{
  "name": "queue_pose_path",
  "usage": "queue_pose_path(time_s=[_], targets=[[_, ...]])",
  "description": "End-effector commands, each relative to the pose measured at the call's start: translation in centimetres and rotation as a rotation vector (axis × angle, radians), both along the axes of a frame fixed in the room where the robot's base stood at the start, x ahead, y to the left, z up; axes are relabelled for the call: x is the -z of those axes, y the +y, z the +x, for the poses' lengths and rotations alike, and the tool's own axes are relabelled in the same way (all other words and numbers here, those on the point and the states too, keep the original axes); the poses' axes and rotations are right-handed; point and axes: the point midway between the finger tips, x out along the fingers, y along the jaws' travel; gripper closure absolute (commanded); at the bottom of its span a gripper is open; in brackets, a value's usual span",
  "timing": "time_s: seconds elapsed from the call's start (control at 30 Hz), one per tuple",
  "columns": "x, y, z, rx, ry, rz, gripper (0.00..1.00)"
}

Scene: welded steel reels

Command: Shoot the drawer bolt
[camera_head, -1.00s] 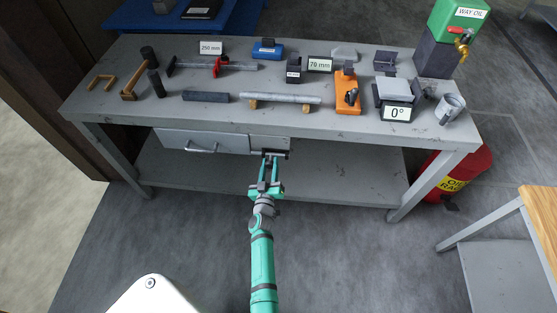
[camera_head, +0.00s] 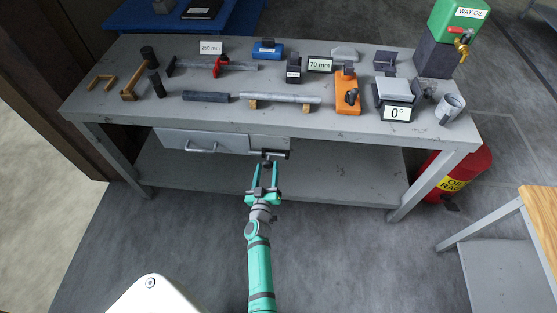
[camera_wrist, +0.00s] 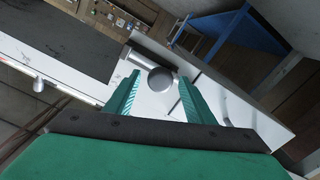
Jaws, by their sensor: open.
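The grey drawer front (camera_head: 173,138) hangs under the left part of the bench top and looks closed. The dark bolt (camera_head: 281,155) sits at its right end, below the bench edge. In the wrist view the bolt's round grey knob (camera_wrist: 160,79) faces me, with its bar (camera_wrist: 138,61) behind it to the upper left. My gripper (camera_head: 266,167) is open just in front of the bolt. In the wrist view its two teal fingers stand either side of the knob, with gaps; I cannot tell whether the tips reach past it. How far the bolt is shot is unclear.
The bench top (camera_head: 330,128) above holds several tools, including an orange clamp block (camera_head: 347,92) and a round bar (camera_head: 285,98) on supports. The drawer handle (camera_head: 203,150) sticks out left of my gripper. A lower shelf (camera_head: 330,185) lies beneath, mostly clear.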

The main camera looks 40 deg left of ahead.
Motion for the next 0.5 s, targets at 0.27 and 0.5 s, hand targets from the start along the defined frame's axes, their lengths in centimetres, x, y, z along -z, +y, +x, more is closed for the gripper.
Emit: queue_pose_path(time_s=[0.27, 0.5], targets=[[0.1, -1.1, -1.7, 0.001, 0.001, -0.002, 0.51], [0.1, -2.0, -3.1, 0.001, 0.001, -0.002, 0.51]])
